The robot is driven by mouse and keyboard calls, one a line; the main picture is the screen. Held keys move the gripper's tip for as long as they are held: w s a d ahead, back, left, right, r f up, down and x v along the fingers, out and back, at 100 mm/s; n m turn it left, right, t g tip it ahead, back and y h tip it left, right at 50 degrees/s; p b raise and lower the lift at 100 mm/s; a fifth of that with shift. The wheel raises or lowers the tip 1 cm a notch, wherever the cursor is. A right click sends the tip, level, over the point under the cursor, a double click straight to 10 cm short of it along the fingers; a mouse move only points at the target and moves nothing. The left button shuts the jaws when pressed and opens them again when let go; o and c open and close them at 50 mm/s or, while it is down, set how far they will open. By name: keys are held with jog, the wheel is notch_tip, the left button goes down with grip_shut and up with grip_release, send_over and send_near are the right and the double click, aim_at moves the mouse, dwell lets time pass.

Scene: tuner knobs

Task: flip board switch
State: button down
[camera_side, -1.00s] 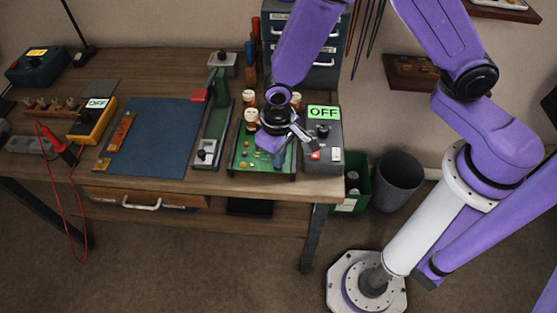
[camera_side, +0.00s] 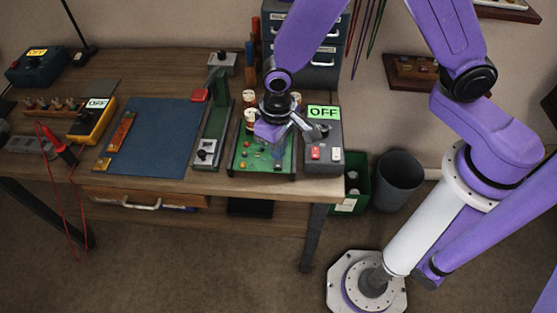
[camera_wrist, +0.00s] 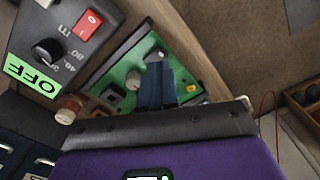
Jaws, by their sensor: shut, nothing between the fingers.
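The green circuit board (camera_side: 240,165) lies at the front right of the bench, with small red and other parts on it. It also shows in the wrist view (camera_wrist: 104,76), with grey-white knobs and a yellow part. My gripper (camera_side: 277,144) is above the board's right half, pointing down. Its dark blue fingers (camera_wrist: 155,68) are shut and empty. A small pale metal part (camera_wrist: 155,57) shows by the fingertips; I cannot tell whether they touch. The fingers hide part of the board, and I cannot pick out its switch with certainty.
A grey box (camera_side: 333,133) with a green OFF display (camera_side: 323,112), black knob and red rocker (camera_wrist: 88,22) stands right beside the board. White-topped brown cylinders (camera_side: 250,115) stand behind.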

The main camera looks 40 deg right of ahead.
jog(key=shift+r, duration=1.8)
jog(key=shift+d, duration=0.1)
jog(key=s+d+r+n, duration=0.4)
jog(key=s+d+r, duration=0.2)
jog(key=s+d, duration=0.2)
jog(key=s+d+r+n, duration=0.5)
jog(key=s+d+r, duration=0.1)
jog(key=s+d, duration=0.3)
jog(key=shift+s+d+r+n, duration=0.25)
jog(key=shift+s+n, duration=0.05)
jog(key=shift+s, duration=0.2)
jog(key=n+g+y, duration=0.2)
jog(key=n, duration=1.2)
send_over(279, 165)
jog(key=w+d, duration=0.4)
jog(key=x, duration=0.5)
jog(key=shift+w+d+f, duration=0.2)
jog(key=shift+w+f, duration=0.15)
